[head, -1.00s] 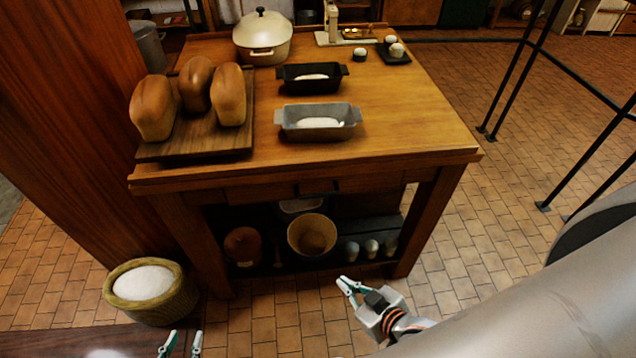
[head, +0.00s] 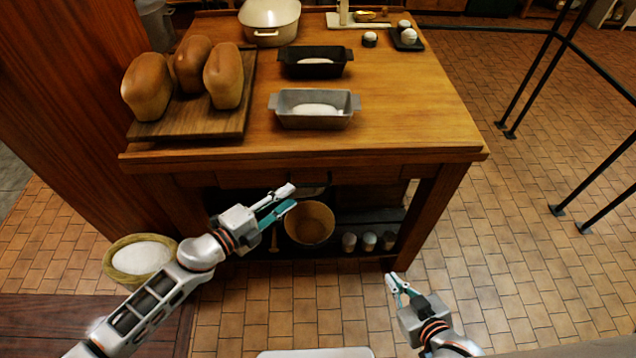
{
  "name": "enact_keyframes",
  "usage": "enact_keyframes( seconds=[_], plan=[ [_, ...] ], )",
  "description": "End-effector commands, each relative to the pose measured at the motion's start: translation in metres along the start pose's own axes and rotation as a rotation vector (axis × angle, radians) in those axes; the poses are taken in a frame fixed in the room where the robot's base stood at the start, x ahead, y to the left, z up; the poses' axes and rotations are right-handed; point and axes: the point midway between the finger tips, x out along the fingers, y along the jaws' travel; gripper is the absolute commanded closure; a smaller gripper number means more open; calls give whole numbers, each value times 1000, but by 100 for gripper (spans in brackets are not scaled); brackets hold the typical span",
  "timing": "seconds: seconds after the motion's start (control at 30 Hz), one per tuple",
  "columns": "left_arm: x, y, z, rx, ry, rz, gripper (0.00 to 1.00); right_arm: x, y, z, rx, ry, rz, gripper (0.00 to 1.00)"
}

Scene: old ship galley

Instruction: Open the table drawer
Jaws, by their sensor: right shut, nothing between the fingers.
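The wooden table (head: 400,120) stands ahead of me. Its drawer (head: 245,177) sits in the front apron under the tabletop and looks closed. A dark handle (head: 318,180) is at the drawer's middle. My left gripper (head: 290,198) is open and empty, its fingertips just left of and slightly below the handle in the picture. Whether it touches the handle I cannot tell. The gripper and arm cover part of the lower shelf. My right gripper (head: 397,277) is shut and empty, low in front of the table's right front leg.
On the tabletop are a board (head: 190,125) with loaves, a grey tin (head: 315,120), a black tin (head: 316,68) and a cream pot (head: 268,32). A bowl (head: 310,223) and cups are on the lower shelf. A flour tub (head: 150,285) stands left. Floor at right is clear before black railings (head: 600,205).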

Motion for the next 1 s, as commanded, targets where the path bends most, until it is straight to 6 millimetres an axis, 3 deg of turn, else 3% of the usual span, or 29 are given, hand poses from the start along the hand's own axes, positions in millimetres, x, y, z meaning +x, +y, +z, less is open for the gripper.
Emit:
enact_keyframes(
  seconds=[0.5,0.87,1.0],
  plan=[
    [68,-1,0,-4,-1,-3,74,4,-4,6,6,0,-3,100],
    [74,-1,0,-4,-1,-2,74,5,-3,6,5,0,-2,100],
    [74,-1,0,-4,-2,-2,100,5,-3,6,5,0,-2,100]
  ],
)
